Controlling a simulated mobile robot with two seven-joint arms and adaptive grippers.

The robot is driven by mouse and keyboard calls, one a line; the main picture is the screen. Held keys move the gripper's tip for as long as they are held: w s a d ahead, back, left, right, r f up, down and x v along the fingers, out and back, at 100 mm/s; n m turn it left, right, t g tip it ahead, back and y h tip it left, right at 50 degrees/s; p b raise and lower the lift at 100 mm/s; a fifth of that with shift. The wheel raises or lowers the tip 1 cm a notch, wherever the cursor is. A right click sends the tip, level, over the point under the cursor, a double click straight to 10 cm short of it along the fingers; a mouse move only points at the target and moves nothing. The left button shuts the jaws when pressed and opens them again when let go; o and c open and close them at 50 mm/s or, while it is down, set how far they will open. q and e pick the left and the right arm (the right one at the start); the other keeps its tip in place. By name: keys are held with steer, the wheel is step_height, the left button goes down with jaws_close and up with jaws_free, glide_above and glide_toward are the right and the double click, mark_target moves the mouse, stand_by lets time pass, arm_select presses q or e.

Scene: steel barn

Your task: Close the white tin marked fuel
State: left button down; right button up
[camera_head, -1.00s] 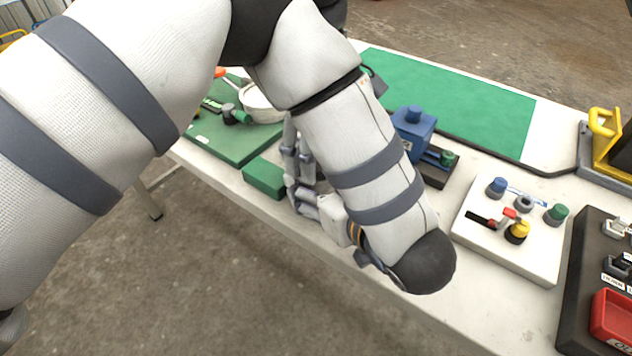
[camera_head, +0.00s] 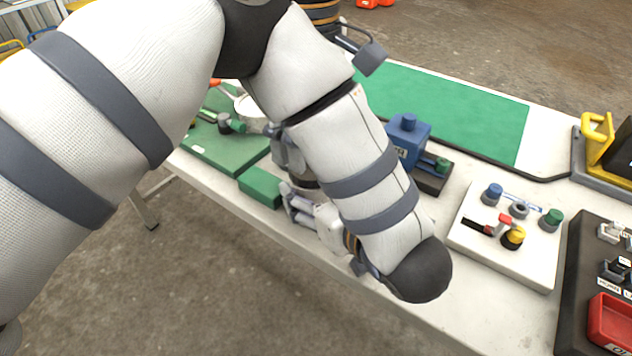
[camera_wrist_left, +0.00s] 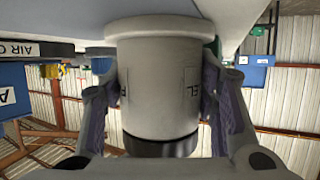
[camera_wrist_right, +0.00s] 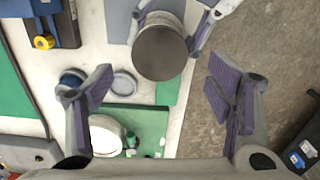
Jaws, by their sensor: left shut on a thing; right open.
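The white tin (camera_wrist_left: 160,95) stands between the fingers of my left gripper (camera_head: 302,205), which is shut on its sides. Part of its FUEL lettering shows in the left wrist view, which appears upside down. A dark grey round piece (camera_wrist_right: 160,52) covers the tin's upper end, like a lid; I cannot tell if it is fully seated. My right gripper (camera_wrist_right: 157,82) is open and empty, its fingers apart, off to one side of the tin's top in its own wrist view. In the head view my arm hides most of the tin and right gripper.
A green block (camera_head: 261,187) lies at the table's front edge, near my left gripper. A green mat (camera_head: 205,147) carries a white bowl (camera_wrist_right: 105,135). The large green mat (camera_head: 460,112) behind is mostly clear.

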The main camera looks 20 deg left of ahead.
mark_target(312, 188)
steer(key=shift+c, duration=0.4)
step_height(312, 188, up, 3)
steer(key=n, duration=0.4)
steer(key=shift+r, duration=0.2)
step_height(312, 188, down, 8)
steer(key=c, duration=1.2)
steer(key=o, duration=1.4)
